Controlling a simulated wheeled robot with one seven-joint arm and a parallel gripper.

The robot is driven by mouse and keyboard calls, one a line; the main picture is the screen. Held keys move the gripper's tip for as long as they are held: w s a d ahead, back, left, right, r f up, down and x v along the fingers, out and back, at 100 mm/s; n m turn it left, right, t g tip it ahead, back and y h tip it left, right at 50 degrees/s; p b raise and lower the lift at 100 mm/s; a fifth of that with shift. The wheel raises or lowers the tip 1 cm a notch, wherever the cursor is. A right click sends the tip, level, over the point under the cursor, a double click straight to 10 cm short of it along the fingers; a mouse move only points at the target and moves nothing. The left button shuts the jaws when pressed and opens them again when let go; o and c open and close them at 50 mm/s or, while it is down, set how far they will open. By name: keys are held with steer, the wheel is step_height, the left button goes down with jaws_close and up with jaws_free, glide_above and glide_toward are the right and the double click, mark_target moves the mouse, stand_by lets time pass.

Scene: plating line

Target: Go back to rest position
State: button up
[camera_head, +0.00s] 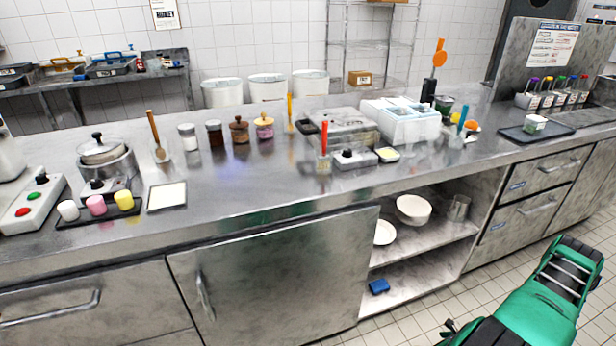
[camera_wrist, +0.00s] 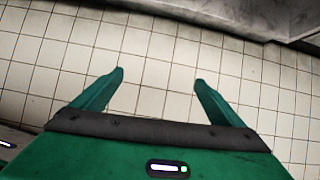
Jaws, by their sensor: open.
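My gripper shows in the wrist view (camera_wrist: 158,82) as two green fingers spread apart, with nothing between them. Tiled floor lies beyond the fingertips. In the head view my green arm (camera_head: 545,305) is at the lower right, in front of the counter and over the floor. The gripper's end there is at the bottom edge and partly cut off, so its fingertips are not clear. It touches nothing that I can see.
The steel counter (camera_head: 235,190) carries jars, a black tray of cups (camera_head: 85,215), a control box (camera_head: 35,205) and white containers (camera_head: 398,118). Below, an open shelf (camera_head: 425,240) holds bowls (camera_head: 413,209) and a blue sponge (camera_head: 379,286). Tiled floor (camera_head: 470,300) around my arm is clear.

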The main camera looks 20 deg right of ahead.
steer(key=w+d+r+n+g, duration=0.1)
steer(key=w+r+n, duration=0.15)
steer(key=r, duration=0.45)
steer(key=w+d+r+n+g+y, duration=0.1)
steer(key=w+d+r+n, duration=0.1)
steer(key=r+n, duration=0.3)
steer(key=w+d+r+n+g, duration=0.1)
steer(key=w+r+n, duration=0.1)
steer(key=r, duration=0.6)
steer(key=w+a+r+n+g, duration=0.1)
steer(key=a+r+n, duration=0.15)
steer(key=r, duration=0.85)
steer(key=w+a+r+n+g, duration=0.15)
steer(key=r+n, duration=0.25)
steer(key=r, duration=0.7)
steer(key=s+a+r+n+h, duration=0.1)
steer(key=s+a+r+n, duration=0.3)
steer(key=r, duration=0.5)
steer(key=s+a+r+n+h, duration=0.1)
steer(key=s+a+r+n, duration=0.15)
steer(key=a+r, duration=0.5)
steer(key=s+a+r+n, duration=0.2)
steer(key=s+a+r, duration=0.3)
steer(key=s, duration=0.2)
steer(key=s+a+r+n, duration=0.3)
steer(key=s+a+r, duration=0.2)
steer(key=s, duration=0.3)
steer(key=shift+s+r+g+y, duration=0.25)
steer(key=shift+r+g+y, duration=0.05)
steer(key=shift+r+g, duration=0.2)
